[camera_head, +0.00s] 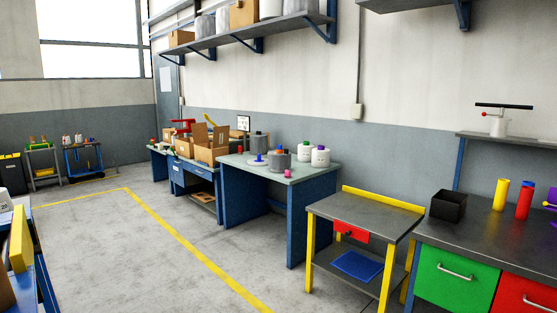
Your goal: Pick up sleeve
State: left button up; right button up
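A yellow upright cylinder (501,194) and a red upright cylinder (524,200) stand apart on the dark top of the workbench at the right. They look like sleeves, but I cannot tell which one is meant. A purple object (552,199) with a yellow knob is cut off by the right edge. Neither of my grippers is in view.
A black open box (448,205) stands left of the cylinders. The workbench (466,236) has green and red drawers. A yellow-legged table (367,213) stands beside it. Blue benches (314,178) with bobbins and cartons line the wall. The floor (110,240) at left centre is clear.

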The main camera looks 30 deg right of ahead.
aim_at(278, 162)
jog(key=i+l+z, duration=0.3)
jog(key=i, duration=0.35)
jog(key=i+l+z, duration=0.3)
jog(key=i, duration=0.4)
jog(key=i+z, duration=0.25)
jog(key=i, duration=0.4)
